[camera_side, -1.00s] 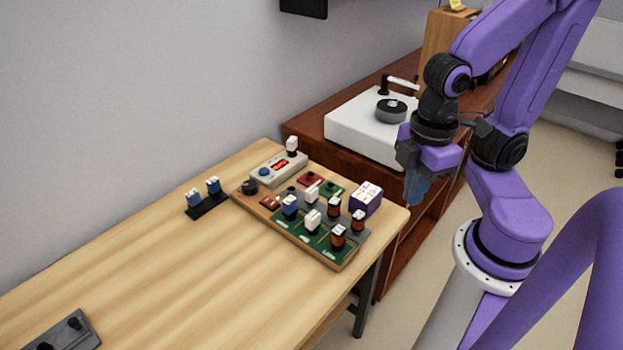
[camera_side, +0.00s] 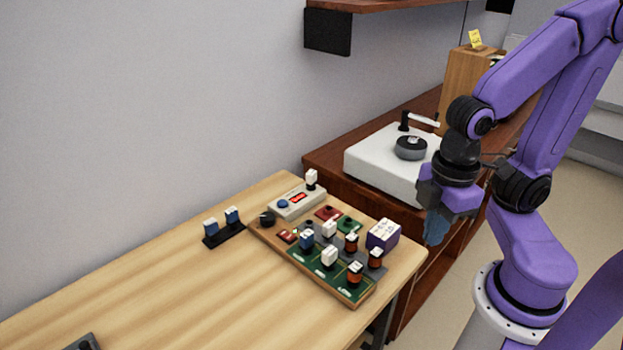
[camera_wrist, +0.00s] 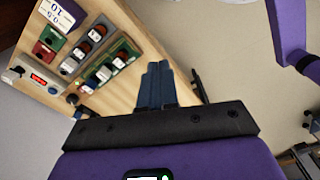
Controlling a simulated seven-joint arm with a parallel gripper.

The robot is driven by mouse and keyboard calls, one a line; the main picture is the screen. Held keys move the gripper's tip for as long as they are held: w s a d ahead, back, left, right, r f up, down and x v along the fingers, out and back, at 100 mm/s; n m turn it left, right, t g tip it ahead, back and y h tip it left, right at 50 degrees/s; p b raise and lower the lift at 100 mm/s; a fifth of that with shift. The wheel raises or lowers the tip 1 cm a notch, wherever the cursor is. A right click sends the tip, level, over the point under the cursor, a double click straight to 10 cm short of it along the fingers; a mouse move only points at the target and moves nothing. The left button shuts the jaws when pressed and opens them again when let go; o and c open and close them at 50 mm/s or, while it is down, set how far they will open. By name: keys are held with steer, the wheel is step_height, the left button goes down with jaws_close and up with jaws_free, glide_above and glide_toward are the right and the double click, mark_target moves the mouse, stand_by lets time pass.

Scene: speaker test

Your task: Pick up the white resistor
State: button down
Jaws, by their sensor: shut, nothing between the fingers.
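Small white blocks that may be the white resistor stand upright on the circuit board (camera_side: 318,283). One white block (camera_side: 329,257) is near the front, another white block (camera_side: 329,229) is behind it, and a third white block (camera_side: 311,178) is at the grey meter (camera_side: 297,202). I cannot tell which one the task means. My gripper (camera_side: 435,236) hangs to the right of the board, beyond the table edge, apart from all parts. In the wrist view its blue fingers (camera_wrist: 156,72) are together and empty, with the board at upper left.
Orange-banded parts (camera_side: 355,274) and a blue part (camera_side: 306,240) crowd the board. A purple box (camera_side: 383,234) stands at its right corner. A black rack (camera_side: 224,236) holds two blue parts. A turntable (camera_side: 385,160) sits behind. The table's left side (camera_side: 190,295) is mostly clear.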

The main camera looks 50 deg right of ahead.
steer(key=c, duration=0.8)
jaws_free()
steer(key=shift+c, duration=0.2)
steer(key=shift+w+a, duration=0.1)
steer(key=w+a+r+n, duration=0.1)
steer(key=w+n, duration=0.1)
steer(key=w, duration=1.2)
steer(key=w+a+r+n, duration=0.2)
steer(key=w, duration=1.2)
steer(key=n, duration=0.4)
glide_above(311, 172)
steer(key=a, duration=0.1)
step_height(311, 172, down, 6)
steer(key=f, duration=1.1)
steer(key=shift+s+f, duration=0.2)
steer(key=shift+s, duration=0.15)
steer(key=shift+w+d+f, duration=0.1)
steer(key=shift+d+f, duration=0.05)
steer(key=shift+f, duration=0.75)
steer(key=shift+w+d+f, duration=0.1)
steer(key=shift+d+f, duration=0.05)
steer(key=shift+f, duration=0.8)
steer(key=shift+w+d+f, duration=0.1)
steer(key=shift+d+f, duration=0.05)
steer(key=shift+f, duration=0.75)
